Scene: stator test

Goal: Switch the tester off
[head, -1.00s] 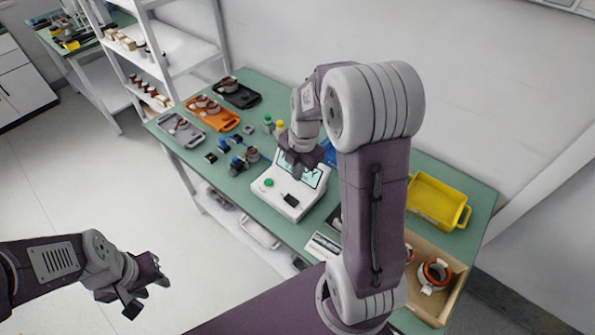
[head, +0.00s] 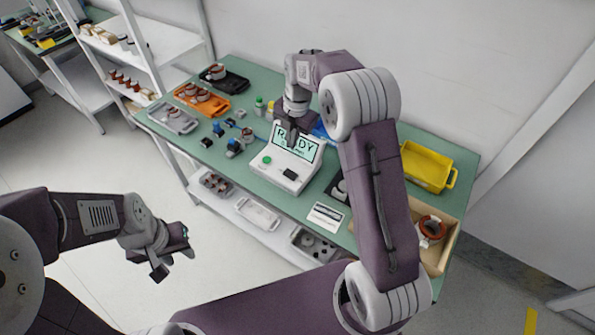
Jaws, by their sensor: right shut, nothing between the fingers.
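The tester (head: 258,171) is a white box with a sloped front on the green table. Its lit screen (head: 306,148) reads "READY", partly covered by my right gripper. A round green button (head: 267,160) and a dark rectangular switch or socket (head: 290,174) are on its front panel. My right gripper (head: 292,143) is shut and empty, pointing down in front of the screen's upper left part; I cannot tell whether it touches. My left gripper (head: 174,262) is apart from the table, over the floor, its fingers spread and nothing between them.
Grey (head: 160,115), orange (head: 219,109) and black (head: 238,84) trays stand at the table's far left. Small blue and black parts (head: 234,147) lie left of the tester. A yellow bin (head: 428,168) and a cardboard box (head: 446,246) are at the right.

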